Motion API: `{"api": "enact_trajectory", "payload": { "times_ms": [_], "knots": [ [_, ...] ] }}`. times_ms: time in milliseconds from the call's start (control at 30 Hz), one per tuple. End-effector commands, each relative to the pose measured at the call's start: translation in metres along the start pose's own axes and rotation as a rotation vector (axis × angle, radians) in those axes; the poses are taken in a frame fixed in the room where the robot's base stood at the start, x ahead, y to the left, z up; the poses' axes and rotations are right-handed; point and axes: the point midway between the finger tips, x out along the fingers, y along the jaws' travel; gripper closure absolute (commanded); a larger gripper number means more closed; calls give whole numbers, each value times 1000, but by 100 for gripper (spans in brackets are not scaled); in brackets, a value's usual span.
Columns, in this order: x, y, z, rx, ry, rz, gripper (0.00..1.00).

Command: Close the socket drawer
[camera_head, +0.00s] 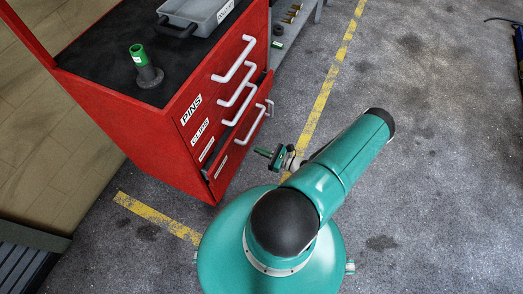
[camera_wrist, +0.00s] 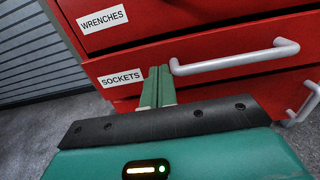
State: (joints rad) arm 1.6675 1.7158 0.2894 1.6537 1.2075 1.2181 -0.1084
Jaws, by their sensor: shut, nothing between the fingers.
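The socket drawer (camera_wrist: 205,82) is a red front labelled SOCKETS, below the WRENCHES drawer in the wrist view. Its pale bar handle (camera_wrist: 238,60) is right of its label. In the head view, a low drawer (camera_head: 226,167) of the red trolley stands out from the fronts above, with a dark gap behind its top edge; its label is too small to read. My gripper (camera_head: 259,152) is right of this drawer, apart from it. The shut green fingers (camera_wrist: 160,72) also show in the wrist view, pointing at the drawer front between label and handle. They hold nothing; contact is unclear.
The trolley top (camera_head: 100,72) carries a grey tray (camera_head: 198,14) and a green-topped dark part (camera_head: 145,68). Another pale handle (camera_wrist: 306,103) shows lower right.

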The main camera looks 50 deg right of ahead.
Motion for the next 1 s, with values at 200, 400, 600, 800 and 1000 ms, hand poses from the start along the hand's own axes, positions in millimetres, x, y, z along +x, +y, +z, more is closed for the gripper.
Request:
{"api": "enact_trajectory", "payload": {
  "times_ms": [200,400,600,800,1000],
  "knots": [
    [45,1,0,2,-2,3,100],
    [82,0,0,1,-2,5,100],
    [101,0,0,0,-1,6,100],
    [104,0,0,0,0,5,100],
    [105,0,0,0,0,5,100]
  ]
}}
